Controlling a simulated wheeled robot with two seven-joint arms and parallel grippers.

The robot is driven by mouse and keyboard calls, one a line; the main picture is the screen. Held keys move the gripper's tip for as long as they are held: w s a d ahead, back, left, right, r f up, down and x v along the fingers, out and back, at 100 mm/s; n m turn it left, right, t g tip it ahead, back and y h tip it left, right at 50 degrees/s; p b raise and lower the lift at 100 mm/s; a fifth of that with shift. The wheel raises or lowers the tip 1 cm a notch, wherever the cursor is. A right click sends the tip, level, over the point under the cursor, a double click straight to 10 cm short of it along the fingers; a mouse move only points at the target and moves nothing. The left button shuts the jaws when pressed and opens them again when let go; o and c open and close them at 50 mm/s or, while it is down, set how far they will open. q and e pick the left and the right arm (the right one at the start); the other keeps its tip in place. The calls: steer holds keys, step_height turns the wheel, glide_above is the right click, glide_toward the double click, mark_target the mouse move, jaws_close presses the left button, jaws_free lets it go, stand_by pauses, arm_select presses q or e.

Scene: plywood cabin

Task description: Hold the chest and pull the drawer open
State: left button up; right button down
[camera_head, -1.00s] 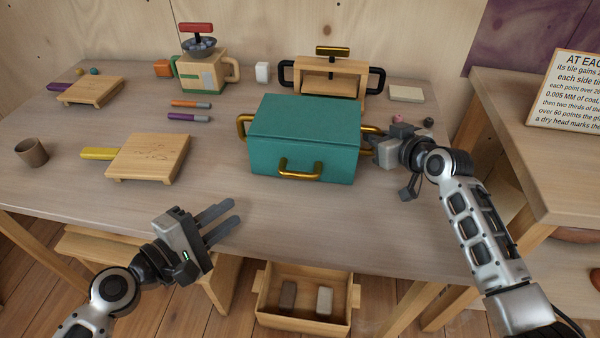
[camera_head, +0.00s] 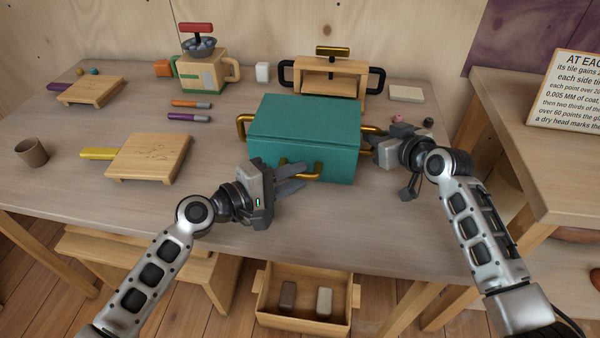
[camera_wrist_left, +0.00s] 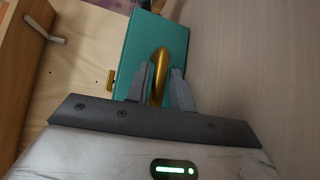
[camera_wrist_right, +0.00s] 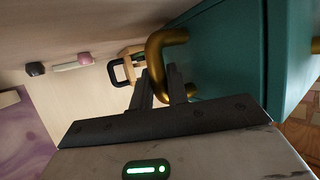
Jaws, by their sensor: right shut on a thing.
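The teal chest (camera_head: 305,135) stands on the table. It has a gold handle on each side and a gold drawer handle (camera_head: 316,172) on its front. My right gripper (camera_head: 378,150) is shut on the chest's right side handle (camera_wrist_right: 160,60), seen up close in the right wrist view. My left gripper (camera_head: 298,180) is open at the front of the chest. In the left wrist view its two fingers (camera_wrist_left: 160,88) stand on either side of the gold front handle (camera_wrist_left: 159,62). Any contact there is unclear. The drawer looks closed.
A cutting board (camera_head: 150,157) and a brown cup (camera_head: 32,152) are at the left. Two markers (camera_head: 190,104) lie left of the chest. A wooden box with black handles (camera_head: 332,80) stands behind it. An open wooden crate (camera_head: 345,318) is below the table's front edge.

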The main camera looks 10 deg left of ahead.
arm_select(q)
steer(key=shift+x, duration=0.9)
arm_select(e)
steer(key=shift+r, duration=0.1)
arm_select(q)
jaws_close()
steer(key=s, duration=1)
steer(key=shift+s+f, duration=0.15)
steer(key=shift+s, duration=0.25)
arm_select(e)
steer(key=shift+d, duration=0.1)
arm_select(q)
jaws_free()
steer(key=shift+w, duration=0.1)
arm_select(e)
steer(key=shift+w, duration=0.1)
